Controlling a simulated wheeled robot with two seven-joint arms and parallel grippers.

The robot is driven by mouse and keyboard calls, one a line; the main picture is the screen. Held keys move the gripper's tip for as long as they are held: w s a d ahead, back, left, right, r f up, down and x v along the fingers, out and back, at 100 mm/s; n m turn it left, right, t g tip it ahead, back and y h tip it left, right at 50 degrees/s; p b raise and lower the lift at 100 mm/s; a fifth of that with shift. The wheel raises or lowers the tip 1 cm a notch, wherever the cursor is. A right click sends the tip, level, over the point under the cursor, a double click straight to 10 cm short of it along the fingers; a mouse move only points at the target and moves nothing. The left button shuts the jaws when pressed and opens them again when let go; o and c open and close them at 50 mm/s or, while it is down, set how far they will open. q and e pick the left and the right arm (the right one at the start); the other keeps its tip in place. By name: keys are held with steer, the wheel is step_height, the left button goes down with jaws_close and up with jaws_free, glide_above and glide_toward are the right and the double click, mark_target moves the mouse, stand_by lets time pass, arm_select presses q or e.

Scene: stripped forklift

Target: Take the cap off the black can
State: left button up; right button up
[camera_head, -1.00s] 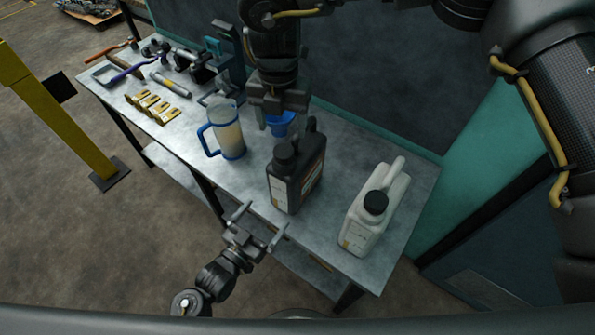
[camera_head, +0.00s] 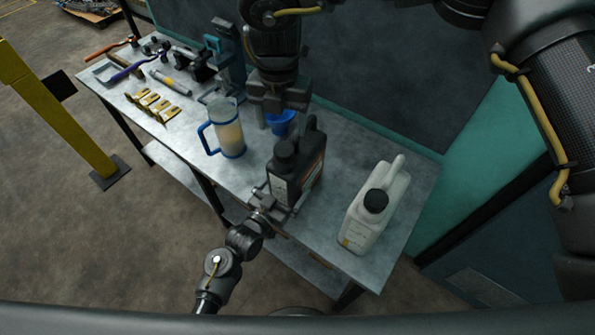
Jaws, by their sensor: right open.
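The black can (camera_head: 306,172) stands upright on the metal workbench (camera_head: 322,240), with its black cap (camera_head: 286,147) on its neck. My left gripper (camera_head: 280,196) reaches in from below, its fingers at the low front of the can. Whether they grip it I cannot tell. My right gripper (camera_head: 281,112) hangs from above, open, behind the can and left of its handle, clear of the cap. A blue funnel (camera_head: 283,122) shows at its fingertips; I see no firm hold on it.
A white jug (camera_head: 365,225) with a black cap stands right of the can. A clear pitcher (camera_head: 228,132) with blue handle stands to the left. Brass pieces (camera_head: 153,105) and tools lie at the far left.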

arm_select(q)
steer(key=shift+c, duration=0.4)
steer(key=c, duration=1.4)
arm_select(e)
steer(key=shift+f, duration=0.1)
arm_select(q)
steer(key=shift+c, duration=1.4)
arm_select(e)
steer(key=shift+s+a+f, duration=0.25)
steer(key=shift+s+f, duration=0.05)
steer(key=shift+s, duration=0.05)
steer(key=shift+s+a+m, duration=0.1)
steer(key=shift+a+m, duration=0.05)
steer(key=shift+m, duration=0.35)
steer(key=m, duration=0.6)
steer(key=shift+a, duration=0.1)
steer(key=m, duration=0.8)
steer(key=shift+r, duration=0.2)
steer(key=m, duration=0.6)
steer(key=shift+w+d+r+m, duration=0.2)
steer(key=shift+w+d+m, duration=0.1)
steer(key=shift+m, duration=0.1)
steer(key=m, duration=0.5)
steer(key=shift+w+d, duration=0.15)
steer(key=shift+d, duration=0.05)
